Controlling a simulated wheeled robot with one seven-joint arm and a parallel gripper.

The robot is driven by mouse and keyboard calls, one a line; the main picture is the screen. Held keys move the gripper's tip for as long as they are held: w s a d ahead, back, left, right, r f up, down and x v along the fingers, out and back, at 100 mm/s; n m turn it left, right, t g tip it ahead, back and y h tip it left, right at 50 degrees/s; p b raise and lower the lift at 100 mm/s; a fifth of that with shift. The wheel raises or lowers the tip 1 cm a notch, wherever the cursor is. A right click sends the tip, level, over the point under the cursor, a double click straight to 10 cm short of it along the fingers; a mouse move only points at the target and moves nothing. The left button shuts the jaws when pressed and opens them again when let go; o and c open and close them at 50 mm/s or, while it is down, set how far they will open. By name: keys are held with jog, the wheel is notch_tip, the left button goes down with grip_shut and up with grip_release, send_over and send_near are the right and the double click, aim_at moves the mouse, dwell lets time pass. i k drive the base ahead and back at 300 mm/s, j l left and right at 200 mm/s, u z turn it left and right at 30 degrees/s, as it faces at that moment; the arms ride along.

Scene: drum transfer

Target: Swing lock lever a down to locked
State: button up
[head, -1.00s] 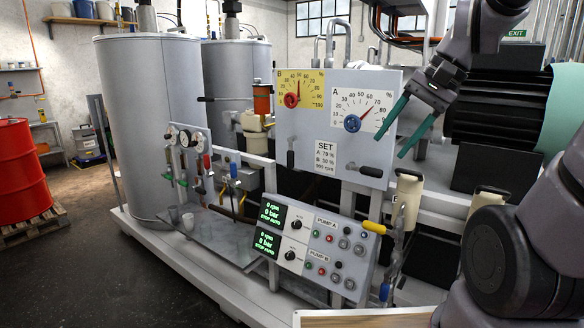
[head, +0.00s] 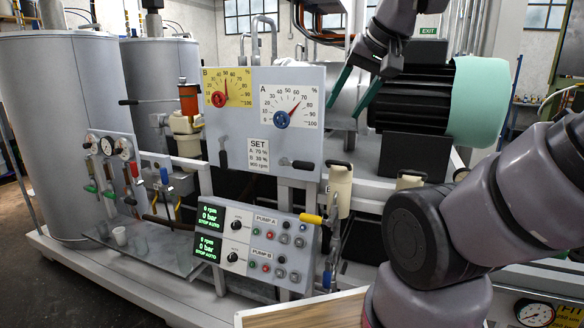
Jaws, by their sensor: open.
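Lock lever a (head: 303,165) is the black-handled lever at the lower right of the grey dial panel (head: 245,130), below dial A (head: 300,97). Its handle sticks out to the right, about level. The other lever, lock lever b (head: 223,158), hangs down below dial B (head: 235,84). My gripper (head: 343,111), with two teal fingers, is open and empty. In the picture it is just right of the panel's edge, above and to the right of lever a, and apart from it. Its depth relative to the panel is unclear.
Dial A has a blue knob (head: 282,119) and dial B a red knob (head: 219,99). Below are the pump control box (head: 255,245) and a cream-handled part (head: 341,185). A motor with a teal end (head: 480,102) is right of my gripper. My own arm fills the lower right.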

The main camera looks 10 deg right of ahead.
aim_at(298, 165)
jog(key=i+j+z, duration=0.2)
jog(key=z, duration=0.2)
jog(key=i+j+z, duration=0.15)
jog(key=j+z, duration=0.2)
jog(key=i+j+z, duration=0.15)
jog(key=j+z, duration=0.25)
jog(key=l, duration=0.1)
